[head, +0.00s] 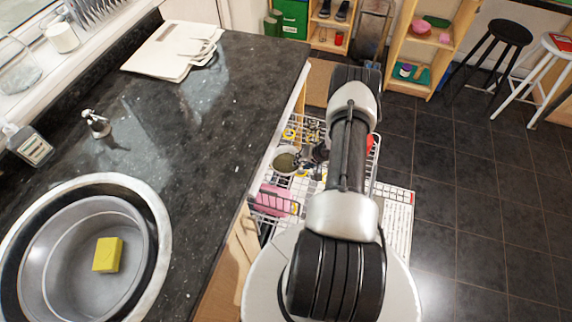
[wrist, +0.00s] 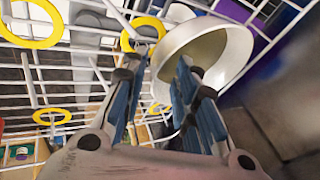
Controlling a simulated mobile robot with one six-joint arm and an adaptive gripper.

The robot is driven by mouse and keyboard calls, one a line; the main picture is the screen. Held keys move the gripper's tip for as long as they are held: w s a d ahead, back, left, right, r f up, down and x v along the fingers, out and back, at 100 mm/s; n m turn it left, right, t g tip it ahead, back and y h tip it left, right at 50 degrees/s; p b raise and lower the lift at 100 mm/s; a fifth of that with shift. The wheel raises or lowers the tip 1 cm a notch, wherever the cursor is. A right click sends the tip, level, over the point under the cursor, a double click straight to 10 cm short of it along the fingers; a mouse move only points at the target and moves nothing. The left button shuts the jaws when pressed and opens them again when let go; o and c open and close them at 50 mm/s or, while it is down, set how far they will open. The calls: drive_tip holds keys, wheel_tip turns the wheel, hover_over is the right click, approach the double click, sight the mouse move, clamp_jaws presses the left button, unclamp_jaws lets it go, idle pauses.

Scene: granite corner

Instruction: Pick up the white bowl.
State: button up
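The white bowl (head: 286,161) sits tilted in a white wire dish rack beside the counter in the head view. In the wrist view the bowl (wrist: 222,52) is just beyond my gripper, with its hollow side partly facing the camera. My gripper (wrist: 162,64) has its two blue-padded fingers apart. The bowl's near-left rim shows at the gap between the fingertips, and the right finger overlaps the bowl's lower part. I cannot tell whether either finger touches it. In the head view my arm hides much of the rack.
The wire rack (head: 268,207) holds a pink item (head: 273,199) near the bowl. Yellow rings (wrist: 52,117) sit on its wires. The dark counter (head: 205,130) edge runs along the left, with a sink basin (head: 62,245) holding a yellow sponge (head: 108,254). Tiled floor lies open at right.

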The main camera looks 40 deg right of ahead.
sight(286, 163)
drive_tip(key=b+x, duration=0.1)
drive_tip(key=x, duration=0.2)
drive_tip(key=shift+f, duration=0.35)
drive_tip(key=shift+r, duration=0.1)
drive_tip(key=shift+c, duration=0.4)
drive_tip(key=shift+s, duration=0.1)
clamp_jaws()
